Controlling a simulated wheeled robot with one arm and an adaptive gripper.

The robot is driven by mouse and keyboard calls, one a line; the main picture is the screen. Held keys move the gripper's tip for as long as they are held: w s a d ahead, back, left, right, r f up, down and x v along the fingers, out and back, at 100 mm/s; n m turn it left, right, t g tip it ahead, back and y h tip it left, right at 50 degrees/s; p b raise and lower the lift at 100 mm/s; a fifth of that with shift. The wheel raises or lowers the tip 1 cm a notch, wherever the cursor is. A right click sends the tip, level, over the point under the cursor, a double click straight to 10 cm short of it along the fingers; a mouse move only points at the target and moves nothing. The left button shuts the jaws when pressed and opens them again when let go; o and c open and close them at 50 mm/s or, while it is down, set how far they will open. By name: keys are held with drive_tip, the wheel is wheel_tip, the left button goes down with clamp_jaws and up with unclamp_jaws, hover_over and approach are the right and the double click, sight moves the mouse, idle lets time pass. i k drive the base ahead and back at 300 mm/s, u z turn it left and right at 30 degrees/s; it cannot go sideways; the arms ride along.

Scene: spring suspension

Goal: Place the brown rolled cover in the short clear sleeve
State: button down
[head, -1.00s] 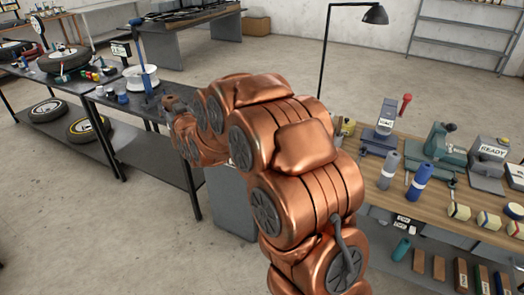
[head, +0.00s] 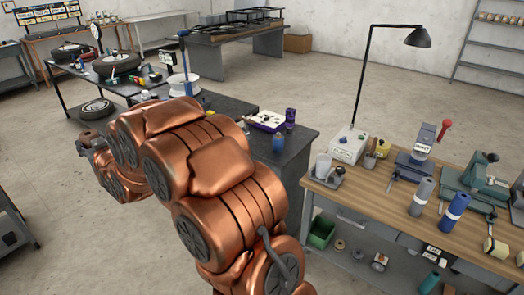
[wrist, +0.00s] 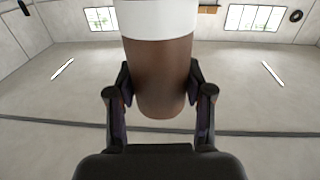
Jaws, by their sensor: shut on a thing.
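The brown rolled cover (wrist: 158,62) is a brown cylinder with a white band that fills the upper middle of the wrist view. My gripper (wrist: 159,84) is shut on it, one finger on each side. In the head view my gripper (head: 88,139) is at the far left end of my copper arm, small and partly hidden by it. The cover cannot be made out clearly there. I cannot pick out the short clear sleeve in either view.
A wooden workbench (head: 372,205) stands at the right, with a grey roll (head: 422,195), a blue roll (head: 453,212), a green vise (head: 480,180) and a lamp (head: 417,38). A dark table (head: 290,150) stands behind my arm. Bare floor lies at the left.

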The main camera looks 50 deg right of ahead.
sight(322, 174)
drive_tip(key=i, duration=0.7)
drive_tip(key=z, duration=0.65)
drive_tip(key=i, duration=0.5)
drive_tip(key=z, duration=0.45)
